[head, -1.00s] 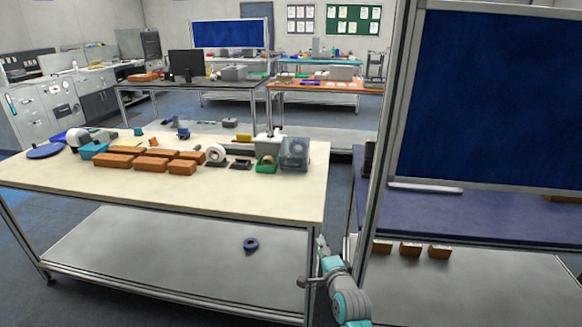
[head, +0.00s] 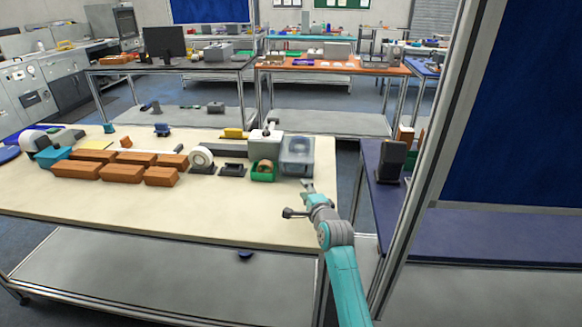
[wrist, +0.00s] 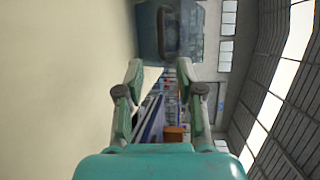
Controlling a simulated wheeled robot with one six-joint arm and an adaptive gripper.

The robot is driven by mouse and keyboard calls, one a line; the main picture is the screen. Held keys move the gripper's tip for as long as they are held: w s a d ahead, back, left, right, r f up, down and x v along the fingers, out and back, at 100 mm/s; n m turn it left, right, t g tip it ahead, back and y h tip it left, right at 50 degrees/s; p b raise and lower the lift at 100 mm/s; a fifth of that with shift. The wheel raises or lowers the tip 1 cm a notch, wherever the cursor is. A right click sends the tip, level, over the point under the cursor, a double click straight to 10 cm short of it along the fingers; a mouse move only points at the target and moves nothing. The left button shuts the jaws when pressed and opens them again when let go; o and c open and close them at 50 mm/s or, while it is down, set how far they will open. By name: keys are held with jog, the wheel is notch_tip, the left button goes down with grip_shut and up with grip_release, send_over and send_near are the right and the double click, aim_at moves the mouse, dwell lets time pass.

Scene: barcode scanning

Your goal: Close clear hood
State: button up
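The clear hood (head: 297,150) is a boxy, see-through cover on a small grey device at the right end of the cream table (head: 240,215). I cannot tell how far the hood is open. My gripper (head: 307,187) is just in front of the device, near the table's right edge, and apart from it. In the wrist view, the device and hood (wrist: 168,35) are straight ahead, tipped sideways. My gripper (wrist: 159,68) has its two fingers spread with nothing between them.
A green tape dispenser (head: 263,171) stands just left of the device. A white tape roll (head: 201,158) and several brown boxes (head: 122,171) are further left. A metal post (head: 425,165) and a blue table (head: 440,230) are to the right. The table front is clear.

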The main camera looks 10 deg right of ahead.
aim_at(295, 174)
jog(key=w, duration=0.3)
jog(key=w+f, duration=0.1)
jog(key=w, duration=0.3)
jog(key=w+a, duration=0.1)
jog(key=w, duration=0.3)
jog(key=shift+f, duration=0.2)
grip_shut()
